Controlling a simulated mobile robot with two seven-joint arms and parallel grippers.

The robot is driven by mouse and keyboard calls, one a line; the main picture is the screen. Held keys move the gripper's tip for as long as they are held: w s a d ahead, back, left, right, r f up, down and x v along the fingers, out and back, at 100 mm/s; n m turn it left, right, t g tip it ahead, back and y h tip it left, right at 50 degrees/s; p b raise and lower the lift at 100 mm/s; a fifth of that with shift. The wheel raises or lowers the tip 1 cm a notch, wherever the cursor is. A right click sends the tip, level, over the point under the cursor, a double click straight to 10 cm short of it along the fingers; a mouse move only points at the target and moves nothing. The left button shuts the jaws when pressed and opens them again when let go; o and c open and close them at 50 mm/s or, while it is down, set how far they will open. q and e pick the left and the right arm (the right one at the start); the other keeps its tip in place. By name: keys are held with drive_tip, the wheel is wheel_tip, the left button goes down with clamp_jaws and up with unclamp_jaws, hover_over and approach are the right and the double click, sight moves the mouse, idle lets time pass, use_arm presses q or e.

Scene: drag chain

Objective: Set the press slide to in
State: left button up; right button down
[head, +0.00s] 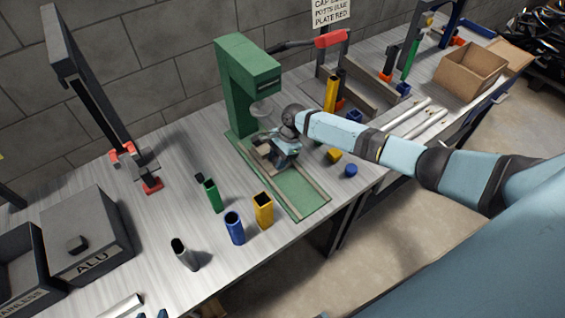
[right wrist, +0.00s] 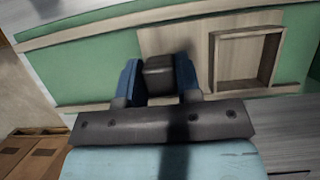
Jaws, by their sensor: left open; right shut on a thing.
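The green press (head: 250,90) stands on the bench, its round ram head (head: 261,108) above the rear of its green base. The pale press slide (right wrist: 160,35) lies between two rails and carries a square frame (right wrist: 245,60). In the head view the slide (head: 262,152) is in the rear part of the rails, close to the ram; the front of the base is bare. My right gripper (head: 284,160) is shut on the slide's dark knob (right wrist: 160,75), with a blue finger on each side. It hides part of the slide in the head view. My left gripper is not in view.
Green (head: 213,196), blue (head: 234,228), yellow (head: 263,210) and grey (head: 184,254) tubes stand left of the base. A yellow piece (head: 333,155) and a blue cap (head: 351,170) lie right of it. A red-handled tool (head: 333,38) stands behind my right arm.

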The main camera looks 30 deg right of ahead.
use_arm(q)
drive_tip(key=shift+s, duration=0.1)
use_arm(e)
drive_tip(key=shift+w+r, duration=0.15)
drive_tip(key=shift+w, duration=0.05)
drive_tip(key=c, duration=1)
unclamp_jaws()
use_arm(q)
drive_tip(key=shift+f, duration=0.15)
use_arm(e)
drive_tip(key=shift+o, duration=1)
drive_tip(key=shift+w, duration=0.1)
drive_tip(key=shift+d+r, duration=0.15)
use_arm(q)
drive_tip(key=shift+d+f, duration=0.1)
use_arm(e)
drive_tip(key=v, duration=0.7)
